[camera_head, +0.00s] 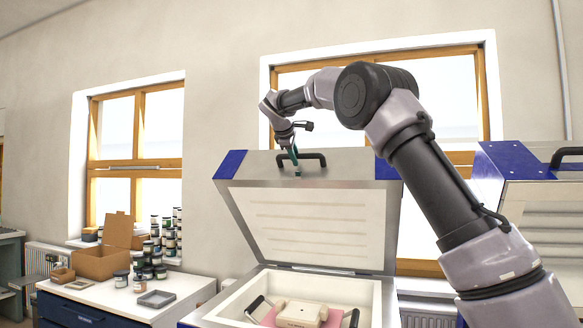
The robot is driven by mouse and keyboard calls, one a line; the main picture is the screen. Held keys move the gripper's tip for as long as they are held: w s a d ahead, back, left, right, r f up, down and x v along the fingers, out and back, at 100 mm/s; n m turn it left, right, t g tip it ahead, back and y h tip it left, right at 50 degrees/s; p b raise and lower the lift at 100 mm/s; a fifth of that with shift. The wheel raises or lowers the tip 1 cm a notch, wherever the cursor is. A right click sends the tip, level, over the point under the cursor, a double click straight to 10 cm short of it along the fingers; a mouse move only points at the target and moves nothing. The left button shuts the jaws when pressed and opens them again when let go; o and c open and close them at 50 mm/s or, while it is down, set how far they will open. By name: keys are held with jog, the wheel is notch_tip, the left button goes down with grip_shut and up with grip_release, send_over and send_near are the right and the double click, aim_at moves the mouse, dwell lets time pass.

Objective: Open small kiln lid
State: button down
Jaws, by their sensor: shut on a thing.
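The small kiln (377,301) stands at the lower centre with its lid (303,219) raised and leaning back, its pale ribbed inner face toward me. The lid has blue corners and a black handle (315,157) on its upper edge. My gripper (295,164) is at the left part of this handle and shut on it. The fingertips are small in the picture. Inside the open kiln chamber lie a cream block (301,313) and a pink piece (346,319), partly cut off by the frame's bottom edge.
A second kiln (535,195) with a blue-cornered lid and black handle stands at the right, partly behind my arm. At the left, a white-topped cabinet (135,305) holds a cardboard box (100,262), several jars (160,258) and a grey tray (156,298). Windows are behind.

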jog(key=shift+w+d+r, duration=0.2)
jog(key=shift+w+r, duration=0.25)
jog(key=shift+w, duration=0.05)
jog(key=c, duration=0.7)
grip_release()
jog(key=v, duration=1)
jog(key=shift+s+a+r, duration=0.15)
jog(key=shift+s, duration=0.15)
